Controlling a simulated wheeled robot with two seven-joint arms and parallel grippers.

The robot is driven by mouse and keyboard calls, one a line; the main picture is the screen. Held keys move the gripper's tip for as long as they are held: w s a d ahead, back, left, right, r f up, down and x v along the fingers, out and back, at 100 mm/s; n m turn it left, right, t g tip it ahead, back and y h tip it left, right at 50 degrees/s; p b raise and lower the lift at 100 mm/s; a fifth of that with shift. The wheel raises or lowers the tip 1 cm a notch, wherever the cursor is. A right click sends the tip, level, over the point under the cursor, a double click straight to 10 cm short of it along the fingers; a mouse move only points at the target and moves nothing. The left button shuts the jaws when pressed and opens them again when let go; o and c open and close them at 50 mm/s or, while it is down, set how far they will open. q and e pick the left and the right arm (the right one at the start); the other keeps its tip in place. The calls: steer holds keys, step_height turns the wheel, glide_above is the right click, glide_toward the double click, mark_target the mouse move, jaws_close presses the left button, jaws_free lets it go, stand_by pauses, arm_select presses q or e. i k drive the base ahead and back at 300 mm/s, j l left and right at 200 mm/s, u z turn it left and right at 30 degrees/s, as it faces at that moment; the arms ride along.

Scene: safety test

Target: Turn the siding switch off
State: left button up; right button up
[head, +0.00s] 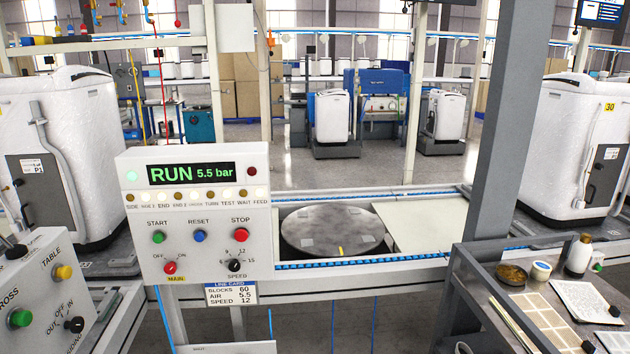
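The siding switch (75,324) is a small black knob on a tilted grey control box (40,290) at the lower left. Labels around it read OUT, OFF and IN, with SIDING partly cut off below. Its pointer is too small to tell which label it faces. The same box has a green button (20,318) under CROSS and a yellow button (63,272) by TABLE. Neither of my grippers shows in the head view.
A larger white panel (200,215) stands just right of the box, reading RUN 5.5 bar, with several buttons and knobs. Behind it is a conveyor with a round turntable (332,230). A grey post (507,120) and a cluttered dark bench (480,262) stand at right.

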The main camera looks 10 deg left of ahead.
mark_target(76, 326)
steer(key=u, duration=1.15)
